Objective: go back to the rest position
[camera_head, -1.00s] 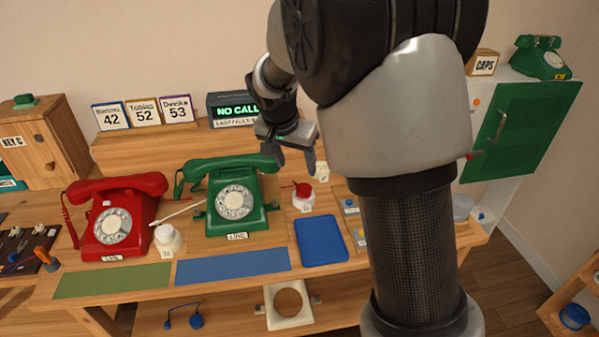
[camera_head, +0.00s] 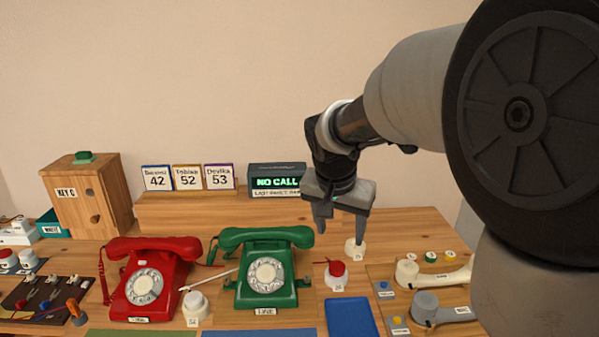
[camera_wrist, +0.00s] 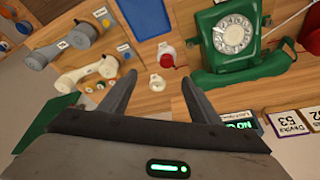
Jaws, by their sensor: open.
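My gripper (camera_head: 341,222) is open and empty in the head view, pointing down above the back of the table, right of the green phone (camera_head: 265,268). Its two fingers also show in the wrist view (camera_wrist: 160,98), spread apart with nothing between them. The green phone stands on the table with its handset on the cradle; it also shows at the top right of the wrist view (camera_wrist: 232,38). The red phone (camera_head: 150,278) stands to its left, handset on. My arm covers the right side of the head view.
A white base with a red top (camera_head: 336,274) and a white knob (camera_head: 354,249) stand below my gripper. Grey and cream handsets (camera_head: 440,310) lie at the right. A "NO CALL" display (camera_head: 277,180) and number cards (camera_head: 187,178) stand on the back shelf. The space above the table is clear.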

